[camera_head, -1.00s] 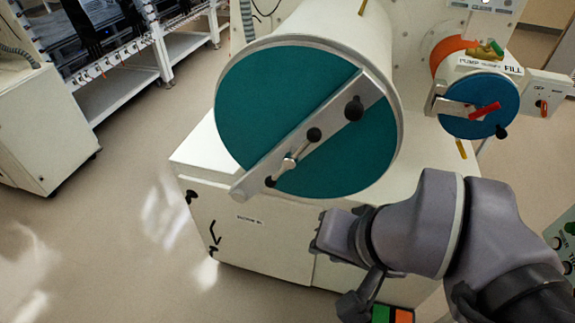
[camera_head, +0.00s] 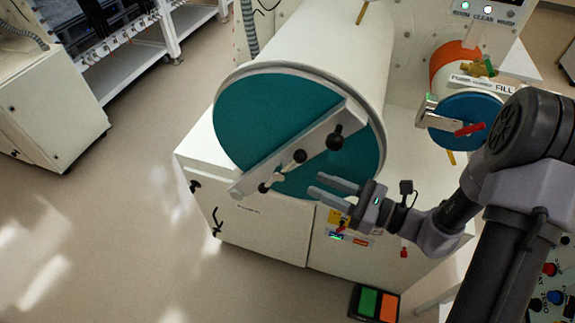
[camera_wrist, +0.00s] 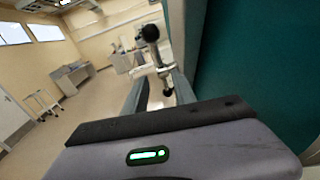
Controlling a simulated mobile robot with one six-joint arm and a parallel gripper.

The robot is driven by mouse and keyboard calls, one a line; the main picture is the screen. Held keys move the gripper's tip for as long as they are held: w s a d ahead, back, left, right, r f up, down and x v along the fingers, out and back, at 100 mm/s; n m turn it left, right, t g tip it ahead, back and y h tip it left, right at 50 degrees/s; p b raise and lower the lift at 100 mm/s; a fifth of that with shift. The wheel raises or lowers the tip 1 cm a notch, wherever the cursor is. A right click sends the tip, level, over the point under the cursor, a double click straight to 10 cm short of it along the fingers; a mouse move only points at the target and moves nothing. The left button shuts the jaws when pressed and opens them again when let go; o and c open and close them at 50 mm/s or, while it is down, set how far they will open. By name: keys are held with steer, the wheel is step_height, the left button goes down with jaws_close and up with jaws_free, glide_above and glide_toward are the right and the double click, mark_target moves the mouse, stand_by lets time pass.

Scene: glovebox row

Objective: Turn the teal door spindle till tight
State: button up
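The teal door (camera_head: 285,110) closes the end of the large white cylinder. A grey clamp bar (camera_head: 322,128) crosses it diagonally. In the wrist view the spindle handle (camera_wrist: 160,60) shows ahead, between and beyond the two fingers (camera_wrist: 158,85); the teal door (camera_wrist: 255,55) fills the right side.
A smaller blue door (camera_head: 465,120) with a red handle is to the right. A green and orange pedal (camera_head: 375,304) lies on the floor below. Free floor lies left.

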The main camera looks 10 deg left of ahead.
mark_target(284, 170)
steer(key=x, duration=1)
steer(key=shift+a, duration=0.2)
jaws_close()
stand_by(0.9)
